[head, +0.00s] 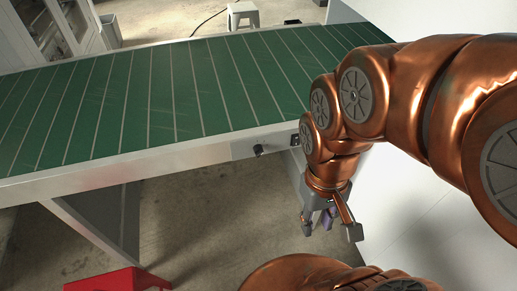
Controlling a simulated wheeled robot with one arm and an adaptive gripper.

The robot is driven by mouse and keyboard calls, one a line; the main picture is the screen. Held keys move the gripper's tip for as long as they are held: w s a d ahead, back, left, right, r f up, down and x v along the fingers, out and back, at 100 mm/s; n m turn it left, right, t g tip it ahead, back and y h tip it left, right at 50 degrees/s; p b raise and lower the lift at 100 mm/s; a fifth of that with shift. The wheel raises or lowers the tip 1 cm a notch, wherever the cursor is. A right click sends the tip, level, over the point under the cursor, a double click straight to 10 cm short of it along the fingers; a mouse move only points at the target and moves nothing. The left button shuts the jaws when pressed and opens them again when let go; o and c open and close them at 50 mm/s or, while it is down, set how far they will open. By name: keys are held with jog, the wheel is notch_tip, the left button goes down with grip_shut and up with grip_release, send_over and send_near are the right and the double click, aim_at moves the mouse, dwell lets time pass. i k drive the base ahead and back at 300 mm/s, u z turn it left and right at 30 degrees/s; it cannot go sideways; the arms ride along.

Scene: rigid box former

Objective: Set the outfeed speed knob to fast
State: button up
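A small black knob (258,150) sticks out from the grey front rail of the green-belted conveyor (135,167). It is small in the head view, and I cannot read its pointer or any speed marks. My gripper (330,229) hangs below and to the right of the knob, in front of the conveyor and clear of it. Its fingers point down and are spread apart, with nothing seen between them. My copper arm comes in from the right and covers the right part of the rail.
A small dark fitting (295,140) sits on the rail right of the knob, close to my arm. A red stool (117,281) stands at the bottom left. A white stool (243,14) and a grey bin (111,32) stand behind the conveyor. The belt is empty.

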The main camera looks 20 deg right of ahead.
aim_at(258, 151)
jog(key=z, duration=1.65)
jog(key=k, duration=1.15)
jog(key=u, duration=1.8)
